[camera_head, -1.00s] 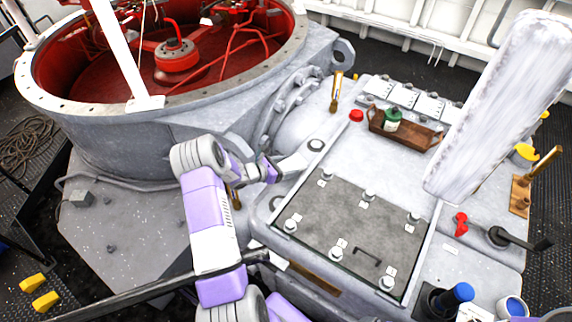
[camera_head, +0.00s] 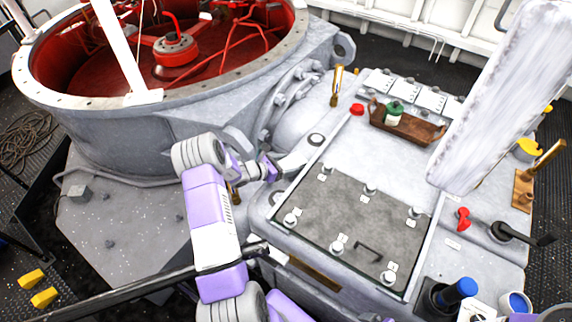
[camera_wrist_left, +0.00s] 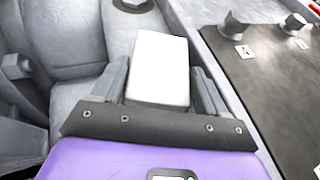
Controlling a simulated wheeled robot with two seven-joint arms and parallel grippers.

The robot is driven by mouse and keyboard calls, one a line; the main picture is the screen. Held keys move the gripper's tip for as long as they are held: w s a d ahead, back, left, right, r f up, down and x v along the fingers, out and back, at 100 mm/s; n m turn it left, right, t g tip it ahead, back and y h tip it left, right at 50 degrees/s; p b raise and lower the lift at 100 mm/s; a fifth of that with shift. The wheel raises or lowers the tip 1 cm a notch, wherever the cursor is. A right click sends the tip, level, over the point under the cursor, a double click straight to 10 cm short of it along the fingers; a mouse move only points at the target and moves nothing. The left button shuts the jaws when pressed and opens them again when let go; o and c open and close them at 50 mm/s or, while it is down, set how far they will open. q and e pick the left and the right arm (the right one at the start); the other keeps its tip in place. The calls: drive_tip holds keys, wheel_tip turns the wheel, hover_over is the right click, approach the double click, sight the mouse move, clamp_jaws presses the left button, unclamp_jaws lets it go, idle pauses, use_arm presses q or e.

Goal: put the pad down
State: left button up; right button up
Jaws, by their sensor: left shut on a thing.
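The pad (camera_wrist_left: 158,72) is a plain white block in the left wrist view. My left gripper (camera_wrist_left: 158,88) is shut on it, with one dark grey finger on each side. In the head view my left gripper (camera_head: 287,164) is over the left edge of the grey machine top, left of the dark hatch plate (camera_head: 350,222). The pad is hard to make out there. I cannot tell whether its underside touches the surface. My right gripper is out of view.
A wooden tray (camera_head: 425,132) holds a green-capped bottle (camera_head: 394,113) at the back. A large whitish column (camera_head: 500,95) rises at right. A red valve handle (camera_head: 463,218), a blue-topped cylinder (camera_head: 458,291) and a mug (camera_head: 514,304) stand at right. Bolts and a handle stick up from the hatch.

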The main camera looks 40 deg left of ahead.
use_arm(q)
drive_tip(key=shift+f, duration=0.3)
drive_tip(key=o, duration=1.1)
drive_tip(key=shift+c, duration=0.2)
drive_tip(key=p+v, duration=0.1)
drive_tip(key=v, duration=0.6)
drive_tip(key=shift+a+r, duration=0.1)
drive_tip(key=shift+s, duration=0.25)
